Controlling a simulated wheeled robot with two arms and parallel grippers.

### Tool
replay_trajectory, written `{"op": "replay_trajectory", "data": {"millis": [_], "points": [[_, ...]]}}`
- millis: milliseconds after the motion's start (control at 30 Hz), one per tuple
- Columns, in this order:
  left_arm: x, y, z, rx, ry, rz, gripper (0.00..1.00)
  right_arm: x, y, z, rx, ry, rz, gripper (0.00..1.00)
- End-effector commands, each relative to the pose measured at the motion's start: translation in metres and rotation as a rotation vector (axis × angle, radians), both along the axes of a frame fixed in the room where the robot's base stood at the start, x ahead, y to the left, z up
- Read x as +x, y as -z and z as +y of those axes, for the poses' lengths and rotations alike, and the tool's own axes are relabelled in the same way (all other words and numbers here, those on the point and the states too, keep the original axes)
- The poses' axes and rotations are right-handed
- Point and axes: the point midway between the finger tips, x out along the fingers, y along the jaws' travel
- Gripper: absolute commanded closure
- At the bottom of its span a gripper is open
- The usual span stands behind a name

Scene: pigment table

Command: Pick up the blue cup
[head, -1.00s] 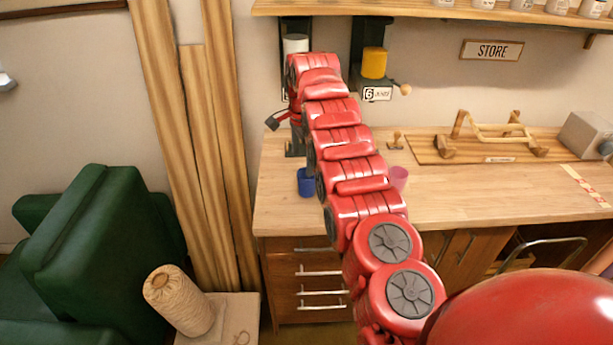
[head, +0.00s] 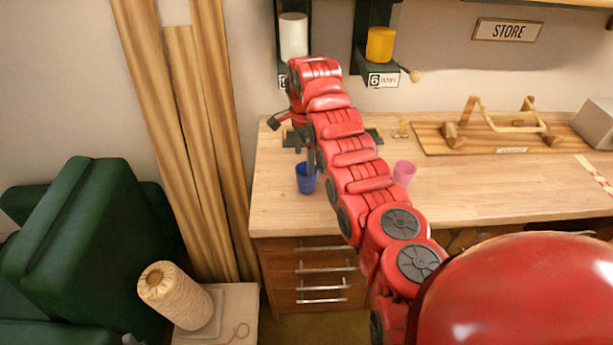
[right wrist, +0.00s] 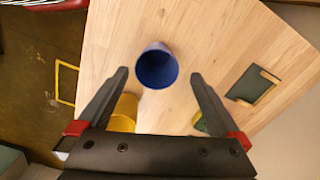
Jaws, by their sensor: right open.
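The blue cup (head: 306,178) stands upright on the wooden worktop, near its left end in the head view. My right gripper (head: 303,152) is over the worktop just above and behind the cup in that view, partly hidden by my own arm. In the right wrist view the right gripper (right wrist: 160,75) is open and empty. The blue cup (right wrist: 157,60) shows there between and just beyond the fingertips, with its dark open mouth facing the camera. I cannot tell how far above the cup the fingers are. My left gripper is not in view.
A pink cup (head: 404,173) stands right of my arm. A wooden rack (head: 500,130) and a grey box (head: 597,122) are farther right. White (head: 293,36) and yellow (head: 381,44) cylinders sit on wall holders. A yellow object (right wrist: 123,112) shows by the left finger.

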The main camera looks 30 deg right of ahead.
Motion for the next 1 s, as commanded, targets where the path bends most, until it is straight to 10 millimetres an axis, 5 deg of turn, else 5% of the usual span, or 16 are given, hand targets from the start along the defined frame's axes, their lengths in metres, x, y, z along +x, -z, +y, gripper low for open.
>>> {"op": "replay_trajectory", "data": {"millis": [567, 700, 1000], "points": [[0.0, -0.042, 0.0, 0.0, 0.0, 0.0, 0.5, -0.007, 0.065, -0.005, 0.001, 0.001, 0.008, 0.0], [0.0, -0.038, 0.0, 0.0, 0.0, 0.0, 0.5, -0.006, 0.084, -0.004, 0.0, -0.002, 0.006, 0.0], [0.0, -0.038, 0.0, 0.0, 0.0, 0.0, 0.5, -0.004, 0.09, -0.006, -0.001, 0.0, -0.002, 0.0]]}}
